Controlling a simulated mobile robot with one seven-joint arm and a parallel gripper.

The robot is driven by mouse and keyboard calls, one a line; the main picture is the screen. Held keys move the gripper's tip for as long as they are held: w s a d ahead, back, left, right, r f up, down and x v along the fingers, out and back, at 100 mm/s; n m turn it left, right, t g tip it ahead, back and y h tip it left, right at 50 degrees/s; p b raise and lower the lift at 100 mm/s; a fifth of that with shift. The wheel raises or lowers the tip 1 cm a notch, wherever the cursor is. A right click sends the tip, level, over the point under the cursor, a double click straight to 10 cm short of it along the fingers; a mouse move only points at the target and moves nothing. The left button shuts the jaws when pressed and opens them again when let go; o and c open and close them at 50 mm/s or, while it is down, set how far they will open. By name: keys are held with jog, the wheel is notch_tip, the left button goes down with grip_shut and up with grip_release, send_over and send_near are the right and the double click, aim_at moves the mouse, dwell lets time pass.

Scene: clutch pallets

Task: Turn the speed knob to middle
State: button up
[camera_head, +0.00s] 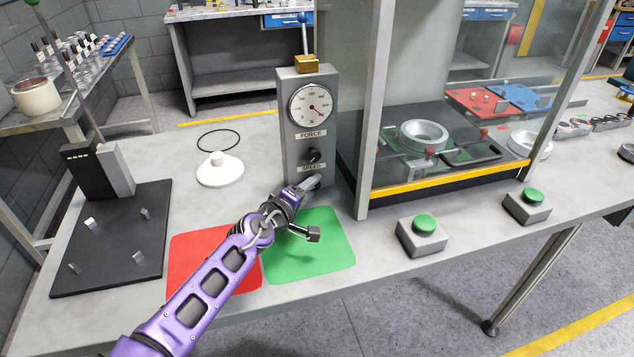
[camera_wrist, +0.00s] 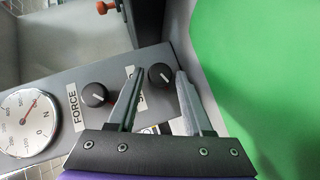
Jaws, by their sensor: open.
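The speed knob (camera_wrist: 160,75) is a round black knob with a white pointer line. In the wrist view it sits between my two fingertips on the grey panel, past the partly covered SPEED label. The line points to the lower right there. My gripper (camera_wrist: 158,80) is open, with one finger on each side of the knob; I cannot tell whether they touch it. In the head view my gripper (camera_head: 311,184) is at the foot of the grey column (camera_head: 292,165), and the speed knob is hidden behind it.
The force knob (camera_head: 313,156) is just above, and it shows beside my left finger in the wrist view (camera_wrist: 94,94). A dial gauge (camera_head: 310,105) is higher up. Red (camera_head: 205,262) and green (camera_head: 320,255) mats lie below. A glass-walled enclosure (camera_head: 366,120) stands close on the right.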

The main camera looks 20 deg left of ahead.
jog(key=shift+w, duration=0.15)
grip_shut()
dwell(0.4)
jog(key=shift+r+p, duration=0.15)
jog(key=shift+p, duration=0.2)
